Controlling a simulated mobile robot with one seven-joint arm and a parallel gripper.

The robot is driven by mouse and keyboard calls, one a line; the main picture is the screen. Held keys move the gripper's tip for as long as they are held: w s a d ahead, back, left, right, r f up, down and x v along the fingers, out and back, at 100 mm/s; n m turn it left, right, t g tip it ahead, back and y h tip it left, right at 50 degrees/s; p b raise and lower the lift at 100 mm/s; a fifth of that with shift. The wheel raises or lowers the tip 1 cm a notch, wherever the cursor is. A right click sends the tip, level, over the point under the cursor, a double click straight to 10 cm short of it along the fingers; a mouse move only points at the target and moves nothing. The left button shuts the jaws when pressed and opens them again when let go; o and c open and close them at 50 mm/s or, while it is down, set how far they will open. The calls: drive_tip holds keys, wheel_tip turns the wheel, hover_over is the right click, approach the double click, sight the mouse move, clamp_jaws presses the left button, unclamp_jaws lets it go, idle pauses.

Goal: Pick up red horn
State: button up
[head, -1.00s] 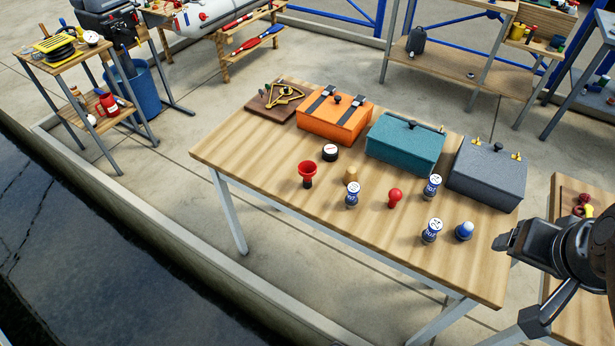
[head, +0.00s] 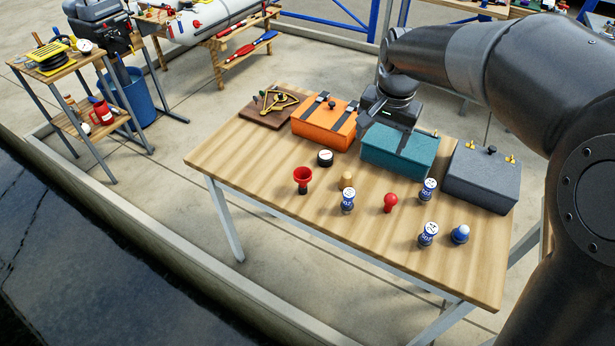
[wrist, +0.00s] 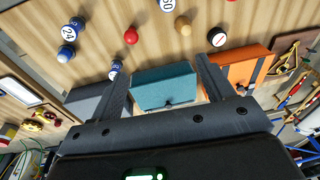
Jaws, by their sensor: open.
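The red horn (head: 303,176), a red flared cup on a dark base, stands upright on the wooden table (head: 240,160), left of the middle in the head view. I cannot make it out clearly in the wrist view. My gripper (head: 384,126) is above the teal box, to the right of and behind the horn, apart from it. In the wrist view its two fingers (wrist: 162,68) are spread wide with nothing held between them; the teal box shows beyond them.
Orange (head: 325,125), teal (head: 398,152) and grey (head: 482,178) boxes line the back. The table's front left is clear.

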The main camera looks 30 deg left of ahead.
drive_tip(key=a+f, duration=0.7)
drive_tip(key=a, duration=0.5)
drive_tip(key=g+h, duration=0.1)
hover_over(303, 173)
wheel_tip(303, 173, down, 5)
drive_tip(key=shift+r, duration=0.15)
wheel_tip(303, 173, down, 5)
drive_tip(key=shift+r, duration=0.15)
drive_tip(key=shift+f, duration=3.1)
drive_tip(key=shift+c, duration=0.3)
drive_tip(key=c, duration=1.1)
